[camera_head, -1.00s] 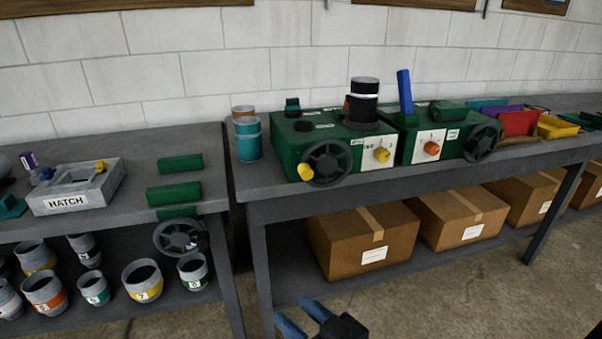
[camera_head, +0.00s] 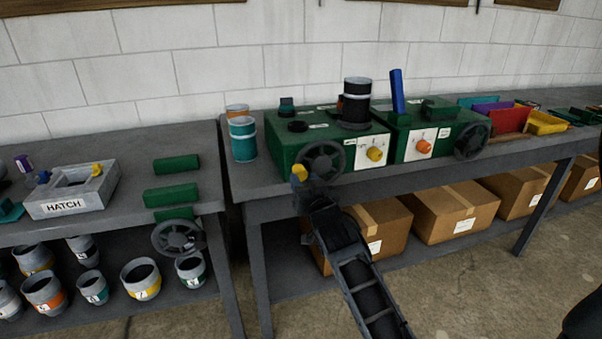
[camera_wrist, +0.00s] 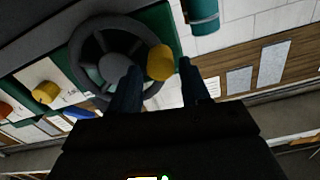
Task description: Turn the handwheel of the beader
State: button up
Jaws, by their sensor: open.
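Two green machines stand on the grey bench, each with a dark spoked handwheel; their small labels are unreadable, so I cannot tell which is named the beader. The left machine's handwheel (camera_head: 323,160) has a yellow knob (camera_head: 299,172) on its rim at lower left. My gripper (camera_head: 309,186) is just in front of this wheel, close by the knob. In the wrist view, my open gripper (camera_wrist: 159,82) has its two fingers on either side of the yellow knob (camera_wrist: 160,62), with the wheel (camera_wrist: 85,48) behind. I cannot tell whether they touch the knob. The right handwheel (camera_head: 472,141) is free.
The left machine carries a black cylinder (camera_head: 356,105) and a yellow dial (camera_head: 375,154); an orange dial (camera_head: 424,146) is on the right one. Cardboard boxes (camera_head: 455,210) fill the shelf below. A gap separates the left bench.

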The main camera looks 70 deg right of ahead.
aim_at(302, 176)
jog(key=shift+x, duration=1.75)
grip_shut()
